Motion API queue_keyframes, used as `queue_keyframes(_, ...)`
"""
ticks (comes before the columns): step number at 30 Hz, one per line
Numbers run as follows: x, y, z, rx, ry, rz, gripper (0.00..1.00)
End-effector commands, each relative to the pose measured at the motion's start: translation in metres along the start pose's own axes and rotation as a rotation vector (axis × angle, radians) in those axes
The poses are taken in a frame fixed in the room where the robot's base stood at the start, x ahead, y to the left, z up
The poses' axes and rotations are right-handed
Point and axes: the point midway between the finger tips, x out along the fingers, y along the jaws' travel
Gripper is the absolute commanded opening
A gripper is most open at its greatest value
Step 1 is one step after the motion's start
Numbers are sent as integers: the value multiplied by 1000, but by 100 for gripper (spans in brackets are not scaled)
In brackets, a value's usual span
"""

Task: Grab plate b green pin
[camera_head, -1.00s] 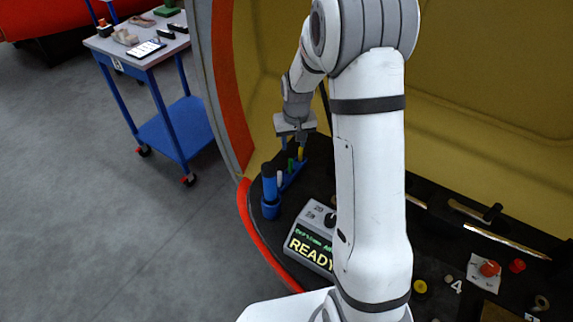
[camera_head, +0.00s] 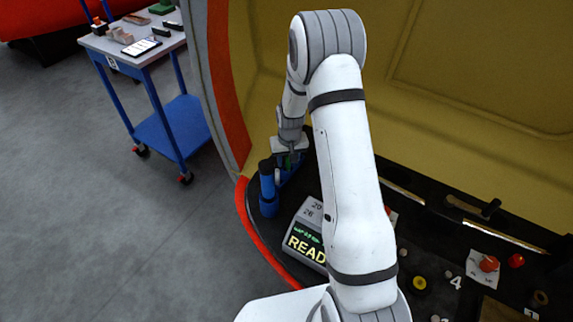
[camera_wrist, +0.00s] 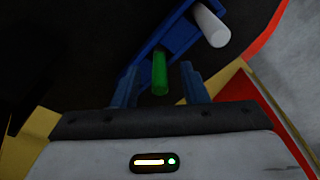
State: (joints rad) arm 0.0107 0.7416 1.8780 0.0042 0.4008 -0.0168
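The green pin (camera_wrist: 160,75) stands up from a blue holder (camera_wrist: 155,48) in the wrist view. My gripper (camera_wrist: 160,82) is open, with one blue-grey finger on each side of the green pin. A gap shows between the pin and each finger. A white pin (camera_wrist: 210,26) stands in the same holder, beyond the right finger. In the head view my gripper (camera_head: 290,152) is low over the holder, and a bit of the green pin (camera_head: 288,161) shows under it. The yellow pin is hidden there.
A blue cylinder (camera_head: 268,188) stands close by the holder on the dark console. A grey display box (camera_head: 308,238) with green-yellow text is nearer me. Red and yellow knobs (camera_head: 419,283) and a lever lie to the right. A blue cart (camera_head: 150,85) stands off the console.

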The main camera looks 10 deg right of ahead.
Motion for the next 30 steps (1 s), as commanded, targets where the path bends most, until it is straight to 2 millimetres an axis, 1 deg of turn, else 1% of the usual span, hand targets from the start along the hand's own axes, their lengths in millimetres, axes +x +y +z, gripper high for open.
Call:
queue_keyframes(4, 0, 0, 0, 0, 0, 0, 39)
queue_keyframes(18, 0, 0, 0, 1, 0, 0, 1)
queue_keyframes(27, -1, 1, 0, 1, 0, 0, 0)
queue_keyframes(30, -4, 1, -1, 1, 1, 0, 0)
